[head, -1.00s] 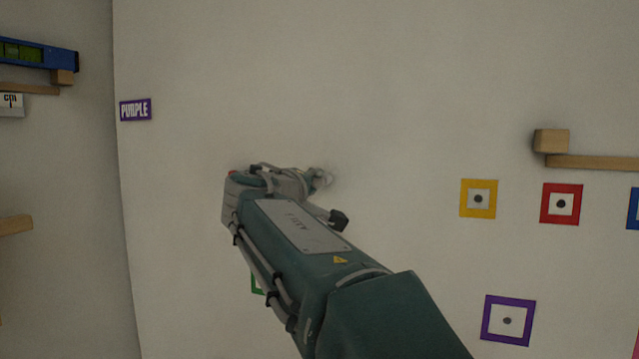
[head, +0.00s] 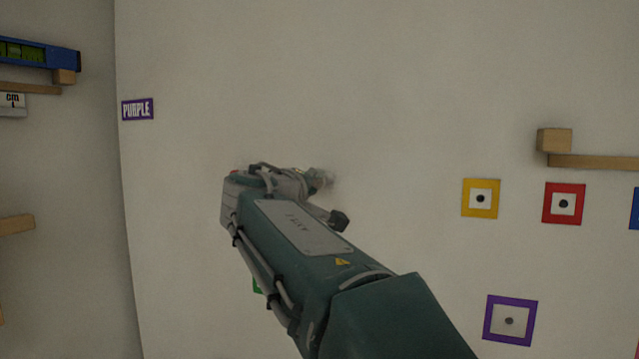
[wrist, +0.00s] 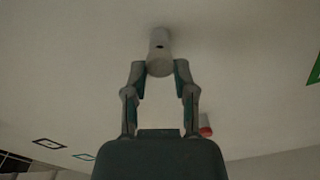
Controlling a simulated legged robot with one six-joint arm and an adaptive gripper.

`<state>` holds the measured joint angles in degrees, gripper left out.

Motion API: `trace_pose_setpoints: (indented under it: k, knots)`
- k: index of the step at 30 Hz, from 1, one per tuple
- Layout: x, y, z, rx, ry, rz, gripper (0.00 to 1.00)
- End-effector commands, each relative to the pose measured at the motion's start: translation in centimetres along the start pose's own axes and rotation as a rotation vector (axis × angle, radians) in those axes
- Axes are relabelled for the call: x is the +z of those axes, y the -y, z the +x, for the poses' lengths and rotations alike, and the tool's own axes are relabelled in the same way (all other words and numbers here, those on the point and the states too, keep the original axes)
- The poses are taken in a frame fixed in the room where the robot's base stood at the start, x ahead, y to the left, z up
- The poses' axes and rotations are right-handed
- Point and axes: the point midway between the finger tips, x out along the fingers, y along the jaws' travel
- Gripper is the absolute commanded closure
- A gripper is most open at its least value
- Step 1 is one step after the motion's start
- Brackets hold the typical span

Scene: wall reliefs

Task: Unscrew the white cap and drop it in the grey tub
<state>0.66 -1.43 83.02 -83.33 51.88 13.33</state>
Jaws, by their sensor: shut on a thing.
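In the wrist view, the white cap (wrist: 159,66) is the round end of a pale cylinder that stands out from the wall. My gripper (wrist: 160,70) has its two fingers on either side of the cap, shut on it. In the head view my arm reaches to the wall, and my gripper (head: 322,180) is small and partly hidden behind the wrist. The cap cannot be made out there. No grey tub shows in any view.
Yellow (head: 480,198), red (head: 564,203) and purple (head: 509,320) framed squares are on the wall to the right. A wooden ledge (head: 595,162) juts out above them. A PURPLE sign (head: 138,109) is at left. A small red-ended object (wrist: 206,131) shows beside my gripper.

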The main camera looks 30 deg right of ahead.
Motion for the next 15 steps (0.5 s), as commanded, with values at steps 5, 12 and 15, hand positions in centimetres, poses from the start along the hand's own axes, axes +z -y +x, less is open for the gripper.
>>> trace_pose_setpoints:
  k: [5,12,15]
  knots:
    - [0.0,0.0,-0.4,0.000,0.000,0.000,0.99]
    - [0.0,0.0,-1.0,0.000,-0.001,0.000,0.99]
    - [0.0,0.0,-1.3,0.000,-0.001,0.000,0.99]
